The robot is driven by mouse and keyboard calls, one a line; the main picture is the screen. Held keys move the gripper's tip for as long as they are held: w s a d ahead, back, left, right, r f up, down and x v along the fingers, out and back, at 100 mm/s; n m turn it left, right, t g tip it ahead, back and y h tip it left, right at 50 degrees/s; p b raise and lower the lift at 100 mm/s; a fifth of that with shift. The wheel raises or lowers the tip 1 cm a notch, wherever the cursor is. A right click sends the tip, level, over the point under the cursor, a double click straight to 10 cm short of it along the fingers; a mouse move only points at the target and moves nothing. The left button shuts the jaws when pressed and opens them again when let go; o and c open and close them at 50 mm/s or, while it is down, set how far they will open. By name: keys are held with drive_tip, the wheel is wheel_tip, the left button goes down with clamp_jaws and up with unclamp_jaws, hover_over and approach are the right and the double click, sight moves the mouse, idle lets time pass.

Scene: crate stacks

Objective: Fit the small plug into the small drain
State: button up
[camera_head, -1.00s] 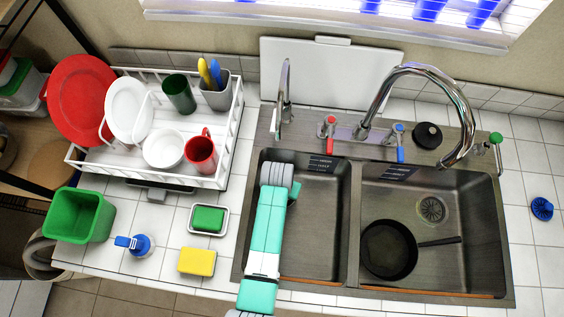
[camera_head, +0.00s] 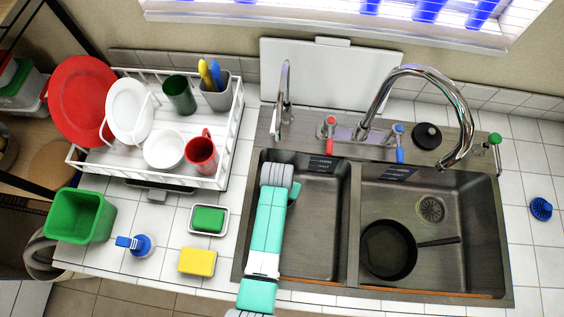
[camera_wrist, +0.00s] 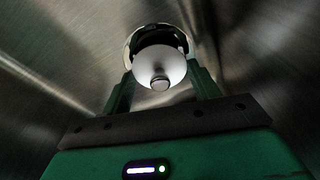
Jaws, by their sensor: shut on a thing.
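In the wrist view, my gripper (camera_wrist: 160,68) is shut on the small plug (camera_wrist: 158,74), a pale metallic disc with a small knob facing the camera. A round, shiny-rimmed opening, which looks like the small drain (camera_wrist: 129,42), lies directly behind the plug. The plug overlaps much of it, so I cannot tell whether they touch or how deep the plug sits. In the head view, my arm reaches down into the left basin (camera_head: 323,220) and hides the plug and that drain.
The right basin (camera_head: 470,270) holds a dark pan (camera_head: 388,250) and a larger drain (camera_head: 432,209). The basin divider (camera_head: 354,225) stands right of my arm. A tall curved faucet (camera_head: 425,70) and a black round stopper (camera_head: 427,136) are behind. A green sponge (camera_head: 208,219) lies left.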

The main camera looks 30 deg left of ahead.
drive_tip(key=shift+f+b, duration=0.55)
drive_tip(key=shift+f, duration=0.3)
drive_tip(key=shift+r, duration=0.15)
drive_tip(key=shift+r+p, duration=0.45)
drive_tip(key=shift+p, duration=0.2)
idle(0.5)
drive_tip(key=shift+f, duration=0.5)
idle(0.8)
drive_tip(key=o, duration=1.2)
drive_tip(key=shift+c, duration=0.2)
